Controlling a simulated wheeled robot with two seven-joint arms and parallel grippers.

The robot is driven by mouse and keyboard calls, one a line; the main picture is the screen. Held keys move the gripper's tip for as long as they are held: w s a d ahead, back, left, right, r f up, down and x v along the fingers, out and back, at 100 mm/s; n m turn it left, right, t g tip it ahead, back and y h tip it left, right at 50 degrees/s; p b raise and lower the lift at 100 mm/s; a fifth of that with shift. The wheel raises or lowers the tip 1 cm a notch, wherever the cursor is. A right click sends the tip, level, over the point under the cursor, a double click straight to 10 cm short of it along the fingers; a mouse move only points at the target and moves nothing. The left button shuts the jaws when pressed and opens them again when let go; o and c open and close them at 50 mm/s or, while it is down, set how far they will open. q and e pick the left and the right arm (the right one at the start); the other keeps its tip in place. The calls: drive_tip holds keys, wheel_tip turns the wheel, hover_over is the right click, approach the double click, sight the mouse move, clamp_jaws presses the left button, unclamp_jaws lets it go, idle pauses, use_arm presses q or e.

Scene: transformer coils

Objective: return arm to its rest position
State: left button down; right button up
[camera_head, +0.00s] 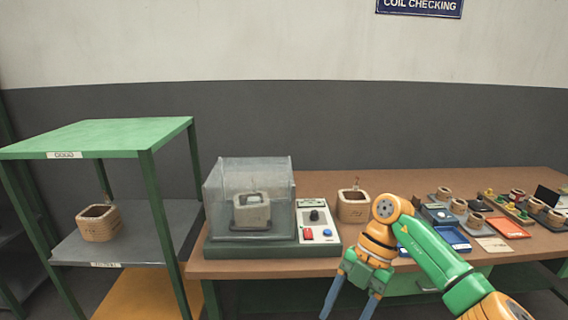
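My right arm comes in from the lower right, green and orange. Its gripper (349,306) points down in front of the table's front edge, with its two blue-grey fingers apart and nothing seen between them. The fingertips are near the bottom edge of the picture. My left gripper is not in view. A coil (251,211) sits inside the clear-walled test box (220,205). Another coil (353,204) stands on the table right of the control panel (318,222), just behind my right arm. A third coil (98,223) stands on the grey middle shelf at left.
The wooden table (420,180) carries a blue tray (455,240), several small coils, an orange tray (508,228) and other devices at right. The green shelf rack (110,136) stands left of the table, its top bare. A coil checking sign (419,6) hangs on the wall.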

drive_tip(key=w+a+f+m+t+y, duration=0.3)
drive_tip(key=a+f+t+y, duration=0.1)
drive_tip(key=a+y, duration=0.2)
drive_tip(key=w+a+f+m+t+y, duration=0.3)
drive_tip(key=a+f+y, duration=0.2)
drive_tip(key=a+y, duration=0.15)
drive_tip(key=s+d+f+m+t+h, duration=0.1)
drive_tip(key=d+f+m+t+h, duration=0.4)
drive_tip(key=f, duration=0.4)
drive_tip(key=s+d+f+m+t+h, duration=0.1)
drive_tip(key=d+f+m+t+h, duration=0.3)
drive_tip(key=f+m, duration=0.4)
drive_tip(key=s+d+f+m+g+h, duration=0.3)
drive_tip(key=s+d+f+g+h, duration=0.15)
drive_tip(key=s+d+f, duration=0.4)
drive_tip(key=s+d+f+m+g+h, duration=0.1)
drive_tip(key=s+f+g, duration=0.2)
drive_tip(key=s, duration=1)
drive_tip(key=s+d+f+m+g+h, duration=0.2)
drive_tip(key=s+f+g, duration=0.2)
drive_tip(key=s+f, duration=0.4)
drive_tip(key=s, duration=0.6)
drive_tip(key=shift+s+d+m, duration=0.15)
drive_tip(key=shift+s+m, duration=0.1)
drive_tip(key=shift+m, duration=0.05)
